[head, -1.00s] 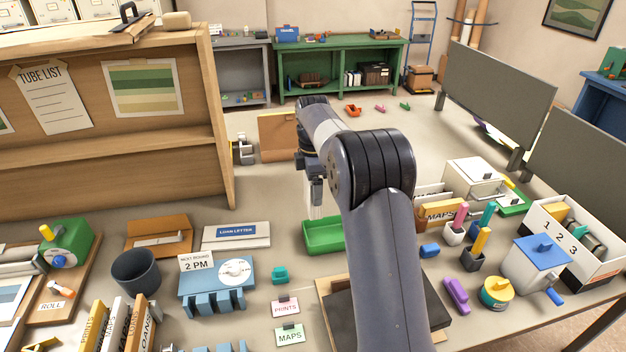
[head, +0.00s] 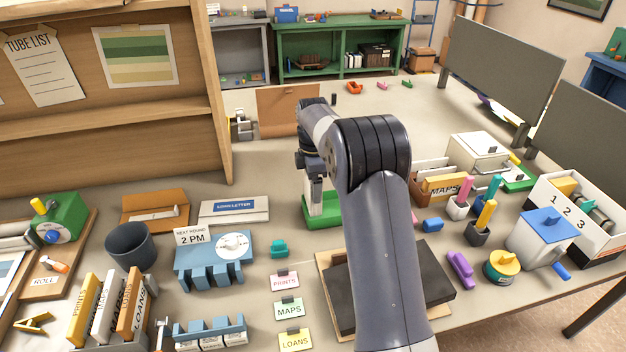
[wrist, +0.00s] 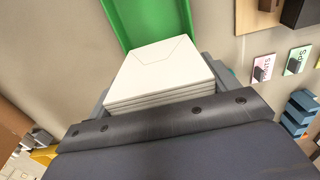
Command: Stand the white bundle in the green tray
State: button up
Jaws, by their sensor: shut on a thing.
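The white bundle (wrist: 158,75) is a stack of white envelope-like sheets, seen from its flap side in the wrist view. My gripper (head: 317,188) is shut on it, with a grey finger on each side of the stack. In the head view the white bundle (head: 326,204) shows below my gripper at the green tray (head: 316,224). The green tray (wrist: 125,22) also shows just beyond the bundle in the wrist view. My arm hides the tray's right part in the head view. I cannot tell whether the bundle touches the tray floor.
A teal block (head: 279,249) and label cards stand left of my arm.

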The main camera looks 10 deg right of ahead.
jog(key=o, duration=0.9)
jog(key=shift+o, duration=0.2)
jog(key=shift+r+p, duration=3.1)
jog(key=shift+r, duration=0.4)
notch_tip(320, 180, up, 11)
jog(key=b, duration=0.1)
jog(key=shift+f, duration=0.15)
